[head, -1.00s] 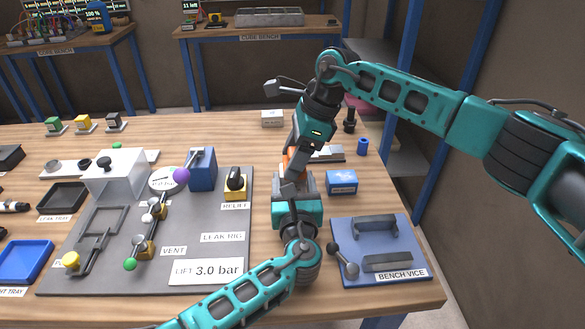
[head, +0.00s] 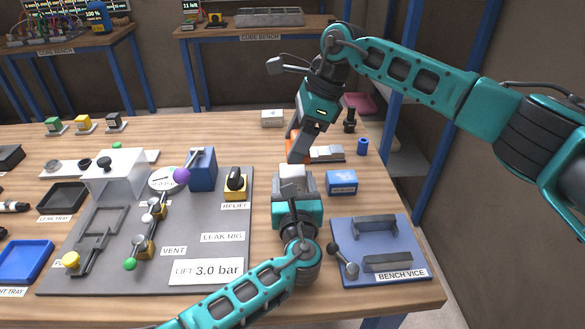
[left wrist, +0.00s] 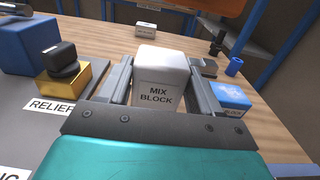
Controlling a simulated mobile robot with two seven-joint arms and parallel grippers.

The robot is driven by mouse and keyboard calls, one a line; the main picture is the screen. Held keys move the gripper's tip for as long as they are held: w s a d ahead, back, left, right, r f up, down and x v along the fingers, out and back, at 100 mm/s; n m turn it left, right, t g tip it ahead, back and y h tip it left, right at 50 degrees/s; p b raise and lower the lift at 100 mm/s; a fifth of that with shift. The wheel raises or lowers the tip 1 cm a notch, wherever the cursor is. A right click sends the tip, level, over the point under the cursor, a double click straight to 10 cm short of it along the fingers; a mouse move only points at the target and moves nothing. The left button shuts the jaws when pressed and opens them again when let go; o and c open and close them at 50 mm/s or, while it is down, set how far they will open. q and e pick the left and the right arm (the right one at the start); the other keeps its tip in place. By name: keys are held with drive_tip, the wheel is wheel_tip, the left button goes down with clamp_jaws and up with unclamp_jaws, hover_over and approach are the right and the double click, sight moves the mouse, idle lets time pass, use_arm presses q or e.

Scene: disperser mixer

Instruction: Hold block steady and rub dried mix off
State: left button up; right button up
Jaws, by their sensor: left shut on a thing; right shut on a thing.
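The pale grey mix block (head: 292,171), labelled MIX BLOCK in the left wrist view (left wrist: 159,82), stands upright on the bench. My left gripper (head: 293,184) is shut on it from the near side, with a finger along each side in the left wrist view (left wrist: 158,90). My right gripper (head: 299,143) is shut on an orange thing (head: 294,153), partly hidden by its fingers. The orange thing is above and beyond the block, apart from it; its underside shows at the top of the left wrist view (left wrist: 205,5). No clear dried mix shows on the block's visible faces.
A blue labelled box (head: 341,182) stands just right of the block. The bench vice (head: 345,236) is at front right. The leak rig board (head: 222,264) with the relief valve (head: 235,186) lies to the left. A grey-and-white item (head: 328,154) lies behind.

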drive_tip(key=shift+a+r+v, duration=0.1)
drive_tip(key=shift+a+v, duration=0.15)
drive_tip(key=shift+v, duration=1.05)
drive_tip(key=shift+a+r+v, duration=0.1)
drive_tip(key=shift+a+v, duration=0.1)
drive_tip(key=shift+v, duration=1.1)
drive_tip(key=shift+a+r+v, duration=0.1)
drive_tip(key=shift+a+v, duration=0.15)
drive_tip(key=shift+v, duration=1.05)
use_arm(q)
drive_tip(key=o, duration=0.7)
drive_tip(key=shift+c, duration=0.2)
drive_tip(key=shift+r+p, duration=0.4)
drive_tip(key=shift+r, duration=0.25)
use_arm(e)
drive_tip(key=shift+r, duration=0.4)
use_arm(q)
drive_tip(key=shift+o, duration=0.4)
drive_tip(key=o, duration=0.5)
